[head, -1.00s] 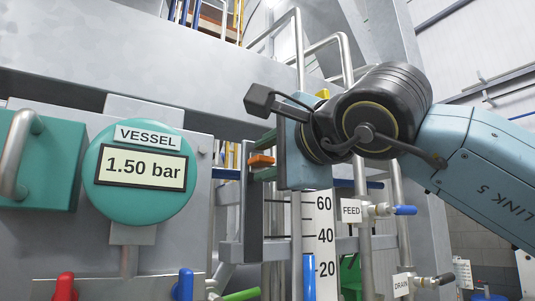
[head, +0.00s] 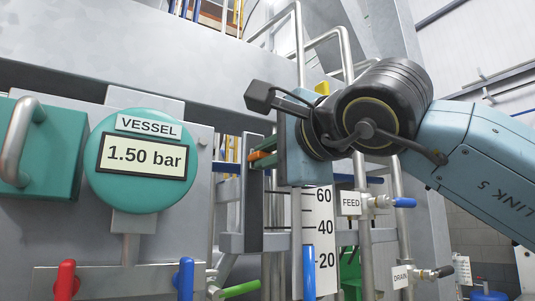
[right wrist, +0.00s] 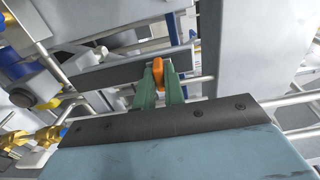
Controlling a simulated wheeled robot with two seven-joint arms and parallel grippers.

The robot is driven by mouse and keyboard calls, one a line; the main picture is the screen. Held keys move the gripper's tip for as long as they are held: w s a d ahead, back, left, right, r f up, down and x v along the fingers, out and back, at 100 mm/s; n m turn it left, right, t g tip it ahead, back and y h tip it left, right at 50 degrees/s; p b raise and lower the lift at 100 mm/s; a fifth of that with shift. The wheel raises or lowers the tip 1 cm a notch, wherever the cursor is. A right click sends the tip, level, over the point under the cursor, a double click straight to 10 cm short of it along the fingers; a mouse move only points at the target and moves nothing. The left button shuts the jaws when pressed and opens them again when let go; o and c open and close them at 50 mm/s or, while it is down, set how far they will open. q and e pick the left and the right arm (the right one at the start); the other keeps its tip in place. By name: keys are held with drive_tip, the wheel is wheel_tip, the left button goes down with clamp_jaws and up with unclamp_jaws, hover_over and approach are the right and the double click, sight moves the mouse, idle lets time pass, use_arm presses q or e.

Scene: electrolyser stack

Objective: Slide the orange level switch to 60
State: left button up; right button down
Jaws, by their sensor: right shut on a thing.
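The orange level switch (head: 257,155) sits near the upper part of an upright dark rail (head: 253,212) left of the scale. My right gripper (head: 262,154) reaches in from the right with its green fingers shut on the switch. In the right wrist view the orange switch (right wrist: 158,72) sticks up between the two green fingertips (right wrist: 159,80). The white scale (head: 322,225) reads 60, 40 and 20; its upper part is hidden behind my right wrist. The blue level column (head: 309,272) stands between the 20 and 40 marks. My left gripper is not in view.
The teal VESSEL gauge (head: 141,163) reads 1.50 bar at the left. A red lever (head: 66,280) and a blue lever (head: 185,278) stand below it. The FEED valve (head: 402,202) and DRAIN valve (head: 442,272) are right of the scale, under my arm.

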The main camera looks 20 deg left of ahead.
drive_tip(key=shift+f+b, duration=1.45)
drive_tip(key=shift+f, duration=0.3)
drive_tip(key=shift+f+b, duration=0.7)
drive_tip(key=shift+b, duration=0.1)
drive_tip(key=c, duration=1.2)
unclamp_jaws()
drive_tip(key=shift+r, duration=0.1)
drive_tip(key=shift+c, duration=0.2)
drive_tip(key=shift+b+v, duration=0.65)
drive_tip(key=shift+v, duration=0.2)
drive_tip(key=b+v, duration=0.2)
drive_tip(key=v, duration=0.2)
drive_tip(key=shift+s+d, duration=0.15)
